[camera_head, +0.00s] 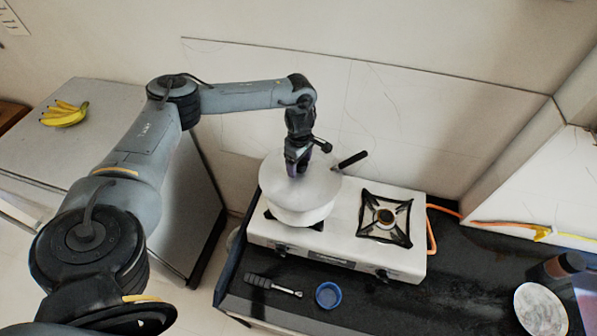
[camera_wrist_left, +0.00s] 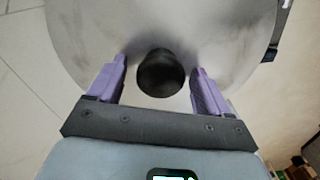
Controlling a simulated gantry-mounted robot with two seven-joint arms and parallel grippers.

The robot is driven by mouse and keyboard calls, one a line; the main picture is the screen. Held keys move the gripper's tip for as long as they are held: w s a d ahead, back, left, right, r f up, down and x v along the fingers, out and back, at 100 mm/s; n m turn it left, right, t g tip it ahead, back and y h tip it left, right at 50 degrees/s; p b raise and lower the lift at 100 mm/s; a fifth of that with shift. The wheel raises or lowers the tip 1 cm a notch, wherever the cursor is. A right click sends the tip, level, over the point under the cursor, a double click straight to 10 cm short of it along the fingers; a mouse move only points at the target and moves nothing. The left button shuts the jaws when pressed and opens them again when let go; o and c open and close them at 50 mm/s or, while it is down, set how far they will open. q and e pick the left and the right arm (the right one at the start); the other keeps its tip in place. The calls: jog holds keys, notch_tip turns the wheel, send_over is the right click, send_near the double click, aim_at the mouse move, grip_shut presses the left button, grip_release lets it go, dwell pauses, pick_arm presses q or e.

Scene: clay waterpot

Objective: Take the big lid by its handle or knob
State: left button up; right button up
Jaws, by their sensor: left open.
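The big lid (camera_head: 268,174) is a pale, round, wide lid on a white pot (camera_head: 300,215). The pot stands on the left burner of a two-burner stove. In the left wrist view the lid (camera_wrist_left: 90,30) fills the top, with a round black knob (camera_wrist_left: 160,74) at its middle. My left gripper (camera_head: 298,168) is over the lid. In the left wrist view its purple fingers (camera_wrist_left: 160,88) are open, one on each side of the knob, with gaps to it. The knob is hidden in the head view. My right gripper is not in view.
A black handle (camera_head: 352,160) sticks out at the pot's right. The right burner (camera_head: 385,218) is bare. A dark-handled tool (camera_head: 272,285) and a blue round dish (camera_head: 328,295) lie on the black counter in front. Bananas (camera_head: 64,114) lie on the surface at left.

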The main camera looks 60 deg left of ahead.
pick_arm(q)
jog(key=c, duration=1.1)
jog(key=shift+c, duration=1.1)
jog(key=shift+r, duration=0.15)
